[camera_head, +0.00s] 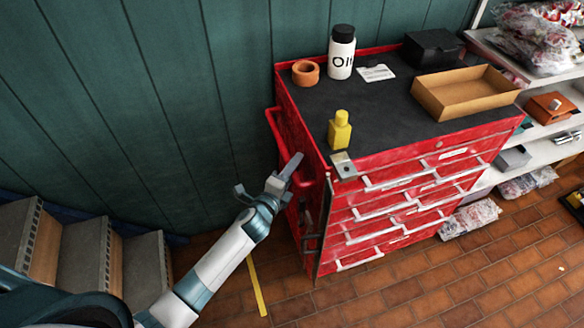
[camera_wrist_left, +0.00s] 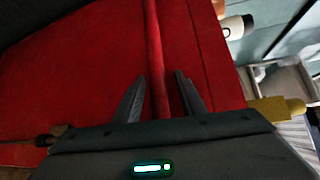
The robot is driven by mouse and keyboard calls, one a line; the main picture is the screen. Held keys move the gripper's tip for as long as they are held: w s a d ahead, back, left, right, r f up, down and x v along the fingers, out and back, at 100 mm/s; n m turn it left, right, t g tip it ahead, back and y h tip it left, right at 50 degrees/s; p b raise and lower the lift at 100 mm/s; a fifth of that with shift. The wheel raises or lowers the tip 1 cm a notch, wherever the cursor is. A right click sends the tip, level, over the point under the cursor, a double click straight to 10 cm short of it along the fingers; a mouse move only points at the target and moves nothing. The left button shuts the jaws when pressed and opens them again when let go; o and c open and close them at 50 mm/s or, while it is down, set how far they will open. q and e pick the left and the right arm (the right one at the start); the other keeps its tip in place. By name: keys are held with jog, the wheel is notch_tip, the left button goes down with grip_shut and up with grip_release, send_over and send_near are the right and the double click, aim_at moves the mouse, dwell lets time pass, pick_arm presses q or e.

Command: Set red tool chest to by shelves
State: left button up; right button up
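The red tool chest (camera_head: 400,210) stands upright on the brick floor against the green wall, its drawers facing front right. A red side handle (camera_head: 285,140) sticks out from its left end. My left gripper (camera_head: 270,173) is at that end, by the handle. In the left wrist view, the open fingers (camera_wrist_left: 160,95) stand on either side of a red bar (camera_wrist_left: 154,45), with gaps showing; contact is not visible. The chest's red side (camera_wrist_left: 75,75) fills much of that view. The shelves (camera_head: 545,150) stand just right of the chest. My right gripper is not in view.
On the chest top are an oil bottle (camera_head: 341,52), an orange tape roll (camera_head: 305,72), a yellow bottle (camera_head: 339,130), a cardboard tray (camera_head: 466,92) and a black box (camera_head: 432,47). Steps (camera_head: 80,245) lie at left. The floor in front (camera_head: 440,285) is clear.

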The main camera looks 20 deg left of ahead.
pick_arm(q)
jog(key=shift+a, duration=0.1)
jog(key=shift+s+a, duration=0.15)
jog(key=shift+s, duration=0.45)
jog(key=p+v, duration=0.3)
jog(key=v, duration=1.3)
jog(key=shift+d, duration=0.2)
jog(key=shift+s, duration=0.1)
